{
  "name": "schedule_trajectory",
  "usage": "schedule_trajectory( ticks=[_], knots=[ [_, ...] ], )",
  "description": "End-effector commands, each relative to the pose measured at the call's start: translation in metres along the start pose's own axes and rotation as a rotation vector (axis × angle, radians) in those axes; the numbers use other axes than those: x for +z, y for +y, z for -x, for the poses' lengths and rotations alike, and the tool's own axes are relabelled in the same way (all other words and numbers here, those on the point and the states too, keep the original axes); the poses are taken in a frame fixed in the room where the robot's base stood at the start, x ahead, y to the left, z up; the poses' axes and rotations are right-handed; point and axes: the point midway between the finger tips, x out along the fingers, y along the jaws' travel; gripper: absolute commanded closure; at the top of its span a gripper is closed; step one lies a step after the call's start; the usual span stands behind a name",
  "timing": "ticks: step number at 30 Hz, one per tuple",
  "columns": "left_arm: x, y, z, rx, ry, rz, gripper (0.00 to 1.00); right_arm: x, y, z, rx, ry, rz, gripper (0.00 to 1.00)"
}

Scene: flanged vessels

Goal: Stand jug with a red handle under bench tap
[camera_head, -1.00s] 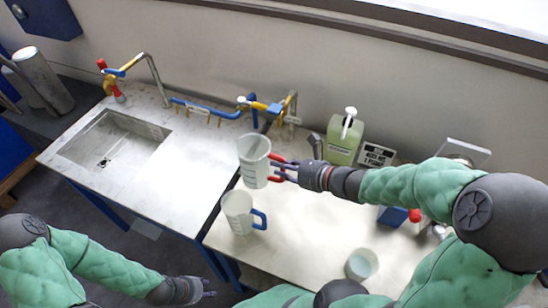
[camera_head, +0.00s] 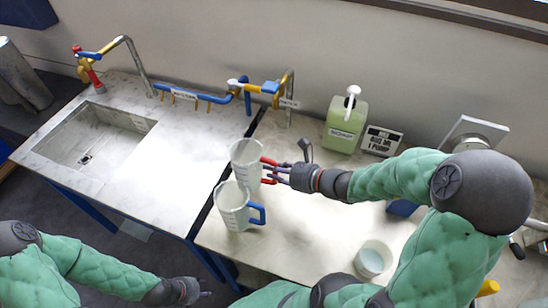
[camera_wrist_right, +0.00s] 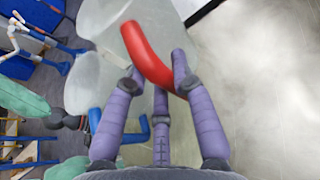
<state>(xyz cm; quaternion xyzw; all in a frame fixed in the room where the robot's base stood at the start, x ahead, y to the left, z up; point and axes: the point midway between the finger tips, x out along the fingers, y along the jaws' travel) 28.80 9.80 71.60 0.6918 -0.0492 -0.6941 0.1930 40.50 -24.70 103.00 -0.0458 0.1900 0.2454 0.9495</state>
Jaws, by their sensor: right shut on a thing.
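The jug with a red handle (camera_head: 246,158) is a translucent measuring jug at the middle of the head view, roughly upright. My right gripper (camera_head: 272,172) is shut on its red handle, also seen in the right wrist view (camera_wrist_right: 148,55). A blue-handled jug (camera_head: 232,207) stands just in front and hides the red-handled jug's lower part. I cannot tell whether the jugs touch or whether the held one rests on the bench. A tap with blue and yellow pipework (camera_head: 262,88) is behind it at the wall. My left gripper (camera_head: 204,293) is low at the front, apart from the jugs.
A sink (camera_head: 95,140) with a red-handled tap (camera_head: 90,68) is on the left. A small cup (camera_head: 373,259) is at the front right. The worktop between sink and jugs is clear.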

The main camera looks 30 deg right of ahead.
Motion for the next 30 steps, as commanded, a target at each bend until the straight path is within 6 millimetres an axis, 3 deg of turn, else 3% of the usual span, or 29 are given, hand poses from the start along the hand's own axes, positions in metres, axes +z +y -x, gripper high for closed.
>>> schedule_trajectory(
  ticks=[5, 8, 24, 30],
  knots=[
    [-0.001, -0.003, -0.009, 0.000, 0.001, 0.000, 0.60, -0.011, -0.005, -0.005, -0.002, -0.002, 0.001, 1.00],
    [-0.001, -0.003, -0.009, 0.000, 0.001, 0.000, 0.60, -0.009, -0.019, -0.008, -0.003, -0.002, 0.001, 1.00],
    [-0.001, -0.006, -0.018, 0.000, 0.001, 0.000, 0.60, 0.000, -0.140, -0.031, -0.002, -0.001, 0.001, 1.00],
    [-0.001, -0.007, -0.020, 0.000, 0.001, 0.000, 0.60, 0.004, -0.171, -0.036, -0.002, -0.001, 0.001, 1.00]
  ],
)
